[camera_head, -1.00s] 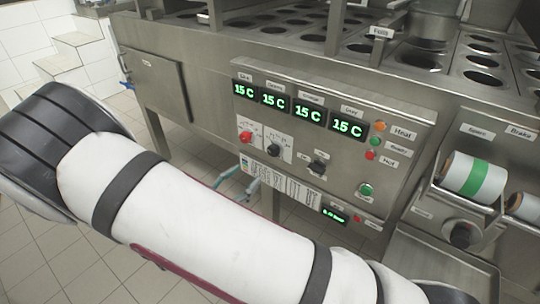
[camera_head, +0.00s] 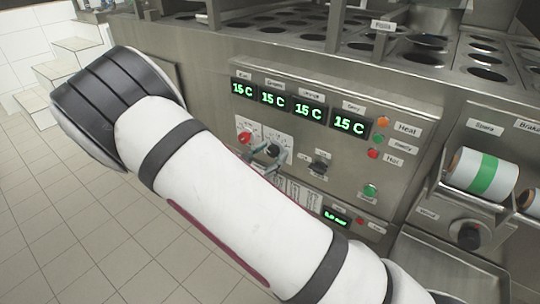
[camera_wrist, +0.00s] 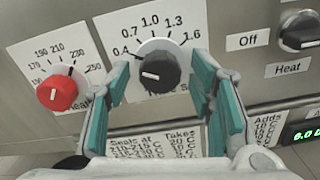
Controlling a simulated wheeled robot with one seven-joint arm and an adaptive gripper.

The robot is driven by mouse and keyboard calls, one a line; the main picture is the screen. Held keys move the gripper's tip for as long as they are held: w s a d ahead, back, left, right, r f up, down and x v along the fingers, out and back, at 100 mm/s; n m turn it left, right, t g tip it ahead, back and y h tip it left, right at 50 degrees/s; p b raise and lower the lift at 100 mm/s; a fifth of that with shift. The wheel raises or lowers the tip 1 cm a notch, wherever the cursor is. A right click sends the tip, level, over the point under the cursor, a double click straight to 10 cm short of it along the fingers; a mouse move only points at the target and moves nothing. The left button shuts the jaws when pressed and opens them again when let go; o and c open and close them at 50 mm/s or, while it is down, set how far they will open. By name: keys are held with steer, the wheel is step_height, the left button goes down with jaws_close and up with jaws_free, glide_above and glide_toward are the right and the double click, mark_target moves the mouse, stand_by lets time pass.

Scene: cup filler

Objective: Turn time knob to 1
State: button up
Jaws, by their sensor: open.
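The time knob (camera_wrist: 153,68) is black with a white mark, on a white dial plate with a scale from 0.4 to 1.6. Its mark lies on the lower half of its face; I cannot tell which number it stands for. It also shows in the head view (camera_head: 273,151). My gripper (camera_wrist: 160,78) is open, with one teal-padded finger at each side of the knob and gaps between them. In the head view my gripper (camera_head: 265,158) is at the panel just below the knob, partly hidden by my forearm.
A red temperature knob (camera_wrist: 57,93) sits close left of my left finger. A black heat switch (camera_wrist: 300,36) is to the right. A text label (camera_wrist: 155,148) lies below the dial. Four green displays (camera_head: 300,110) are above.

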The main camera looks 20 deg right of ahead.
steer(key=c, duration=1.2)
steer(key=shift+o, duration=0.2)
steer(key=shift+m, duration=0.3)
steer(key=m+b, duration=0.1)
steer(key=m, duration=0.4)
steer(key=shift+a+m+b, duration=0.1)
steer(key=shift+m+b, duration=0.2)
steer(key=shift+b, duration=0.05)
steer(key=m+b, duration=0.3)
steer(key=m, duration=0.2)
steer(key=shift+w, duration=0.1)
steer(key=shift+r+m+b, duration=0.1)
steer(key=shift+m+b, duration=0.25)
steer(key=shift+m, duration=0.05)
steer(key=o, duration=1.2)
steer(key=shift+c, duration=0.2)
